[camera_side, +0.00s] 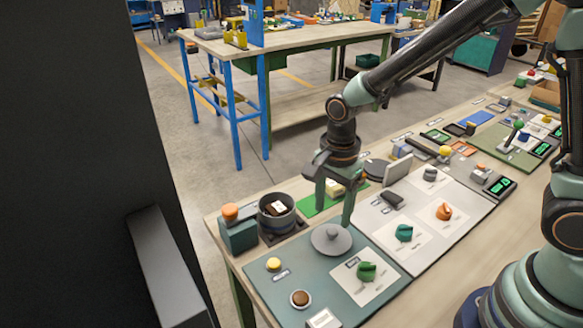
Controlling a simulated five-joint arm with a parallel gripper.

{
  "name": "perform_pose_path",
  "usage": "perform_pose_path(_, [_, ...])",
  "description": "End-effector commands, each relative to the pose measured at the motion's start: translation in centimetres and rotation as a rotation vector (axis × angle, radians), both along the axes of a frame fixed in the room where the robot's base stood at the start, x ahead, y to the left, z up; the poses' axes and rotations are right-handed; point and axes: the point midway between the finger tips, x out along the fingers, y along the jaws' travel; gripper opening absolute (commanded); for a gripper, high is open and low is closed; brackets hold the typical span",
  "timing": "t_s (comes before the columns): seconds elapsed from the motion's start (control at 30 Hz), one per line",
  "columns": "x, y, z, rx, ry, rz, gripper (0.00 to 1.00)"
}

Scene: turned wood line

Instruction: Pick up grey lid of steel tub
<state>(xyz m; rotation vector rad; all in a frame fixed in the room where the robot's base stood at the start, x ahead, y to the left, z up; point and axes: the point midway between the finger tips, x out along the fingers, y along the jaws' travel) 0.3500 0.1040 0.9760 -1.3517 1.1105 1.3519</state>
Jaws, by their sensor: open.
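The grey lid (328,243), a round disc with a small knob on top, lies flat on the teal panel near the bench's front left. My gripper (334,218) points down just above and behind the lid. Its two green fingers are apart, and nothing shows held between them. The right finger's tip overlaps the lid's back edge in the picture; I cannot tell whether it touches. The steel tub (266,222) stands left of the lid, uncovered, with a white and brown item inside.
A teal box with an orange button (238,232) stands left of the tub. The teal panel holds a green knob (366,271), a yellow button (273,264) and a brown round button (300,298). A light panel (421,237) with more knobs lies to the right.

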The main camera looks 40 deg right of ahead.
Motion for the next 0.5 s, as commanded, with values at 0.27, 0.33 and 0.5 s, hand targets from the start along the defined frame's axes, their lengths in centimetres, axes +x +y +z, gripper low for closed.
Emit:
perform_pose_path(0.27, [-0.4,-0.3,-3.2,-0.002,0.006,0.000,0.67])
perform_pose_path(0.33, [-0.4,-0.3,-4.1,-0.001,0.005,0.000,0.67])
perform_pose_path(0.5, [-0.3,-0.3,-5.3,0.000,0.001,0.001,0.67])
